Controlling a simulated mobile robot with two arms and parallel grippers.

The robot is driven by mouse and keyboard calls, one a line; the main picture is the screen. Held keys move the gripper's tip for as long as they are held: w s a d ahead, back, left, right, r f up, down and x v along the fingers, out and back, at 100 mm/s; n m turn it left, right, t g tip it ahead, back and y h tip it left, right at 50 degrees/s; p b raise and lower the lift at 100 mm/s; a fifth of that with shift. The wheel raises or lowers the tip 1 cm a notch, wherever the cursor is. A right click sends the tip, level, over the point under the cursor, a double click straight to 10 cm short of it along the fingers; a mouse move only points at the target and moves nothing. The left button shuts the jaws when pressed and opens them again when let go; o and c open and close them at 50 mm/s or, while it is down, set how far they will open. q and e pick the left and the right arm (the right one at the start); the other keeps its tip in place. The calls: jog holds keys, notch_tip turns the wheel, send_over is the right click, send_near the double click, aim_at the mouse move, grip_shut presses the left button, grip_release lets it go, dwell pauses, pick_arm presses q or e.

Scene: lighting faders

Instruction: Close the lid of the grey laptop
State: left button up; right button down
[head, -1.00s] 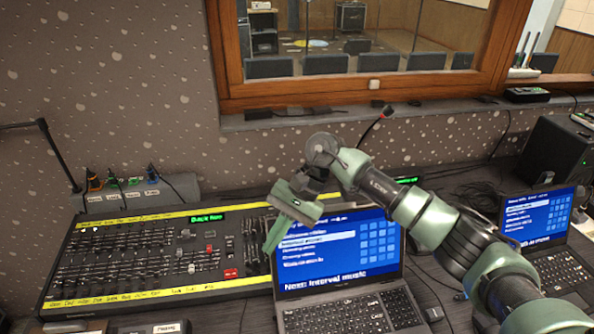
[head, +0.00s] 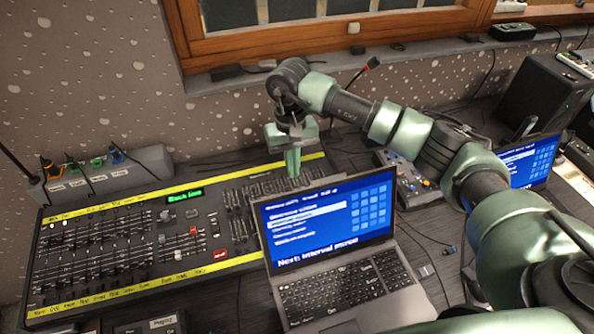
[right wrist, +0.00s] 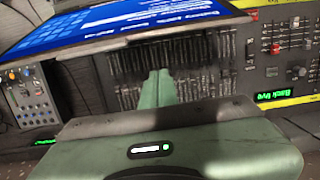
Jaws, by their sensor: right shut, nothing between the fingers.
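The grey laptop (head: 345,285) stands open on the desk in the middle of the head view, its blue screen (head: 325,225) lit and upright, leaning slightly back. In the right wrist view the screen (right wrist: 120,25) shows at the upper left, its edge close to my gripper. My right gripper (head: 293,175) is shut and empty. It points down behind the top edge of the lid, above the right end of the fader desk; I cannot tell whether it touches the lid. It also shows in the right wrist view (right wrist: 158,85). My left gripper is not in view.
A fader desk (head: 105,208) with yellow strips lies left of the laptop. A small mixer (head: 408,180) stands behind it to the right. A second open laptop (head: 530,160) is at the right. A wall and window frame (head: 300,45) close off the back.

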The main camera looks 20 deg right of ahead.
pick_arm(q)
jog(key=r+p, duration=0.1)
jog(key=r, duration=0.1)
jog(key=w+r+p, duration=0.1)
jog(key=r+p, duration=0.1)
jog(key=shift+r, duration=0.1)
pick_arm(e)
jog(key=s, duration=0.4)
jog(key=shift+a, duration=0.1)
jog(key=shift+w, duration=0.15)
